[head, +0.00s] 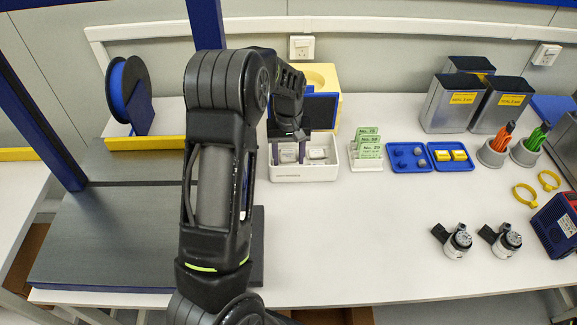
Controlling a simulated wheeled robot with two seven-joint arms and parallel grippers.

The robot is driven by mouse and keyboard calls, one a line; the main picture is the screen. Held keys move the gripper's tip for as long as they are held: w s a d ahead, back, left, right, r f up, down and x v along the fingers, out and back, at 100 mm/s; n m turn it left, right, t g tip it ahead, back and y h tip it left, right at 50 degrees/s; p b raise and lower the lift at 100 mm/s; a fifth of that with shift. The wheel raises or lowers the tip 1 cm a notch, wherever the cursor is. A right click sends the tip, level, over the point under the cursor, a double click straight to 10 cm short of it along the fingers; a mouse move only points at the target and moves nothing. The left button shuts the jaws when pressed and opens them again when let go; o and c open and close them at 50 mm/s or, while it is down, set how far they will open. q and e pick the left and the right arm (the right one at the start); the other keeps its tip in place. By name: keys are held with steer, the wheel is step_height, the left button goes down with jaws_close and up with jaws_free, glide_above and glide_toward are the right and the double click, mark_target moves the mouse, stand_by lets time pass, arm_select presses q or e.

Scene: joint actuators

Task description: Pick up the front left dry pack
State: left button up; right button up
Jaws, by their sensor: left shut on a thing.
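A white open box (305,174) stands on the table near the back wall. Pale dry packs lie in it: a left one (287,155) and a right one (318,154). My left gripper (300,153) reaches down into the box from above, between the two visible packs and close against the left one. It is shut on a dry pack, seemingly the left one; the fingers are small and partly hide the contact. The back of the box is hidden behind my left wrist. My right gripper is out of view.
Green number cards (368,148) stand just right of the box, then blue trays (410,167). Metal canisters (452,108) are at the back right. Two joint actuators (458,242) lie at the front right. The table's front middle is clear.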

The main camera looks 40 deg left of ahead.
mark_target(288, 160)
arm_select(q)
step_height(288, 160, up, 5)
steer(key=shift+r+b, duration=0.15)
steer(key=shift+b, duration=0.15)
stand_by(0.5)
